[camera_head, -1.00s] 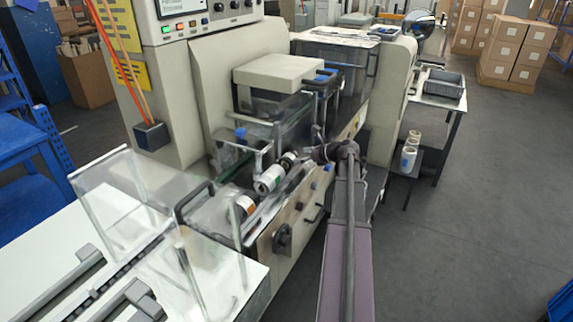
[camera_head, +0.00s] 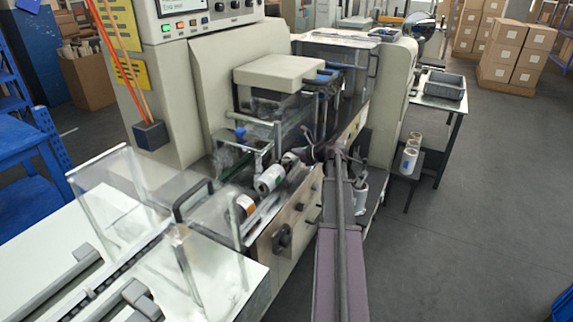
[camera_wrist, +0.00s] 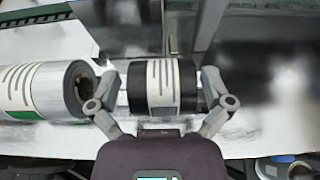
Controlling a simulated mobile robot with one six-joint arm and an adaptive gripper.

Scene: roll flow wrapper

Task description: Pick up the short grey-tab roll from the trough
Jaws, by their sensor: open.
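The short roll (camera_wrist: 152,84), dark at both ends with a white label and grey stripes, lies in the middle of the wrist view. My gripper (camera_wrist: 160,82) is open, with one finger at each end of this roll. I cannot tell whether the fingers touch it. In the head view my gripper (camera_head: 303,153) is over the far end of the trough and partly hides the short roll. A longer white roll with a green tab (camera_head: 270,179) lies just nearer in the trough; it also shows at left in the wrist view (camera_wrist: 45,90).
An orange-tab roll (camera_head: 244,205) lies nearer in the trough. Clear guards (camera_head: 140,205) stand at the near left. Machine posts (camera_head: 278,140) rise close behind my gripper. White rolls (camera_head: 409,158) stand on a side shelf at right.

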